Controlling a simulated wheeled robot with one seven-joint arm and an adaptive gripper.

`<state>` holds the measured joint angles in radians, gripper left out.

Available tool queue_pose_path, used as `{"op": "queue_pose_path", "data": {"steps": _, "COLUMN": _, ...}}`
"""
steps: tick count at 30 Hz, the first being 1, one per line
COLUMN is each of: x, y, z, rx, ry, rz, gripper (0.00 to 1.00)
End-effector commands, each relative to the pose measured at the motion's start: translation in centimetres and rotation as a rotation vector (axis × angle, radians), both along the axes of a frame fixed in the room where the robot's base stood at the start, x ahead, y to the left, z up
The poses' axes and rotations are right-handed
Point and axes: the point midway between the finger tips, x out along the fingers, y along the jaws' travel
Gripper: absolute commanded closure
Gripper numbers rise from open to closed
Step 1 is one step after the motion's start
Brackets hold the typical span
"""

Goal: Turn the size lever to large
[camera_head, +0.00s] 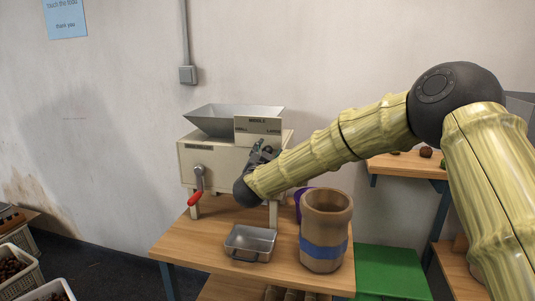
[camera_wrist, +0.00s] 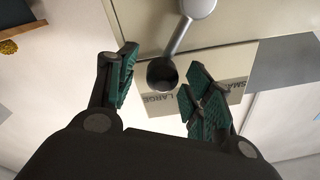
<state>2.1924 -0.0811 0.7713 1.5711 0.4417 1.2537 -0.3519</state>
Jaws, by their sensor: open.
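The cream sorting machine (camera_head: 215,164) stands on the wooden table, and its label plate (camera_head: 257,125) shows at the top right of its front. In the wrist view the size lever (camera_wrist: 179,36) is a metal rod with a dark round knob (camera_wrist: 162,73). The plate (camera_wrist: 180,92) behind it appears upside down, with LARGE at left and SMALL at right. My gripper (camera_wrist: 160,66) is open, its green-padded fingers on either side of the knob; contact cannot be told. In the head view my gripper (camera_head: 262,152) is in front of the machine and hides the lever.
A crank with a red handle (camera_head: 195,198) is on the machine's left front. A metal tray (camera_head: 250,243) and a brown container with a blue band (camera_head: 325,230) stand on the table (camera_head: 190,250) below. A grey hopper (camera_head: 230,119) tops the machine. Chestnut crates sit lower left.

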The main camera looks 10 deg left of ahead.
Motion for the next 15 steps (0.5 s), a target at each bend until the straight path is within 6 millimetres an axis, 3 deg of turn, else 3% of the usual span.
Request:
{"op": "queue_pose_path", "data": {"steps": 5, "x": -1.1, "y": 0.1, "z": -0.1, "rx": 0.000, "ry": 0.000, "rz": 0.001, "gripper": 0.49}}
{"op": "queue_pose_path", "data": {"steps": 15, "x": -7.0, "y": 0.1, "z": -0.6, "rx": -0.001, "ry": 0.000, "rz": 0.001, "gripper": 0.49}}
